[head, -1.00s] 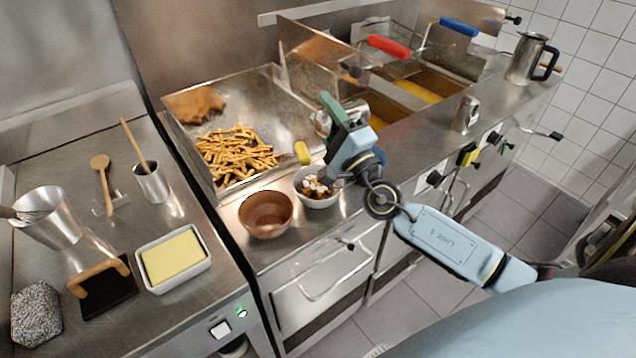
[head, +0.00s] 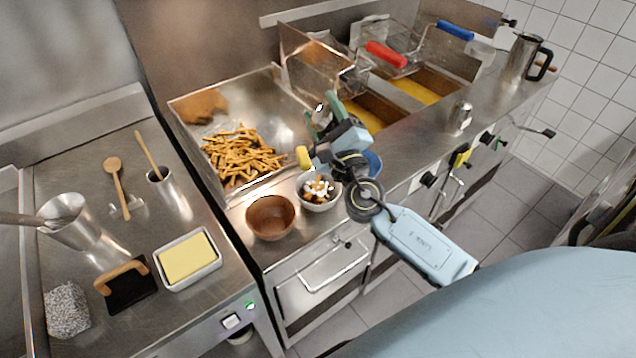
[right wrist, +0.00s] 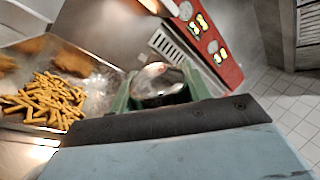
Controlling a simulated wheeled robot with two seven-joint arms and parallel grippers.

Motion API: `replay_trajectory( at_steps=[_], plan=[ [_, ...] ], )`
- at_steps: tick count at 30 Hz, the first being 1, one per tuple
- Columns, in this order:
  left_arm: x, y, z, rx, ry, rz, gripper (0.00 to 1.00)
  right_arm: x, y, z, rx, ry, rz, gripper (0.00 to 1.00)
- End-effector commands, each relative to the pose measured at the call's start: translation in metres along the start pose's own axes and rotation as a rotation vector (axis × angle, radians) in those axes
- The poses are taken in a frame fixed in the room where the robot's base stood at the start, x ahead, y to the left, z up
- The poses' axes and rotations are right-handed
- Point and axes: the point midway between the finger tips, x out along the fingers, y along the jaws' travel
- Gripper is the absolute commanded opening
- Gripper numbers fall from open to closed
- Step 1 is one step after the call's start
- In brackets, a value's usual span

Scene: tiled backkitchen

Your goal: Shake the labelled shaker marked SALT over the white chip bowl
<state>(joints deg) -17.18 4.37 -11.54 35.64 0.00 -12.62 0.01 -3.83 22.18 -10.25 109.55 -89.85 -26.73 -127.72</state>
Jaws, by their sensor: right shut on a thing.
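My right gripper (head: 322,122) is above and behind the white chip bowl, its green fingers shut on a metal shaker. The shaker (right wrist: 160,84) shows between the fingers in the right wrist view as a shiny rounded metal body. No label can be read, and in the head view the gripper mostly hides it. The white chip bowl (head: 319,205) stands on the counter's front edge with pale and brown pieces in it, partly covered by my gripper and wrist. A similar metal shaker (head: 461,118) stands upright on the counter to the right. My left gripper is not in view.
A brown bowl (head: 270,217) stands left of the chip bowl, and a blue bowl (head: 374,163) is partly behind my wrist. The fries tray (head: 205,165) lies behind. Fryer baskets with red (head: 386,54) and blue (head: 455,31) handles stand at back right.

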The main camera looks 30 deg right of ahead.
Motion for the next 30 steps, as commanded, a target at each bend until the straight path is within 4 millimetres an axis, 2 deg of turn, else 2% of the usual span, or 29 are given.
replay_trajectory(
  at_steps=[1, 4, 17, 30],
  plan=[
    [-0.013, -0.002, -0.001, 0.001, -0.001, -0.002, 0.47, 0.003, -0.007, 0.006, 0.041, 0.019, -0.001, 0.21],
    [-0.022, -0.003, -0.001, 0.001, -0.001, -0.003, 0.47, 0.004, -0.009, 0.008, 0.1, 0.045, -0.002, 0.21],
    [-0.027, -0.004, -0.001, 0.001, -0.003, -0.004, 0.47, 0.004, -0.009, 0.008, 0.149, 0.065, -0.001, 0.21],
    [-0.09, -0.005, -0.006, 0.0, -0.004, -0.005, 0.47, 0.009, -0.019, 0.027, 0.523, 0.229, -0.002, 0.21]
  ],
)
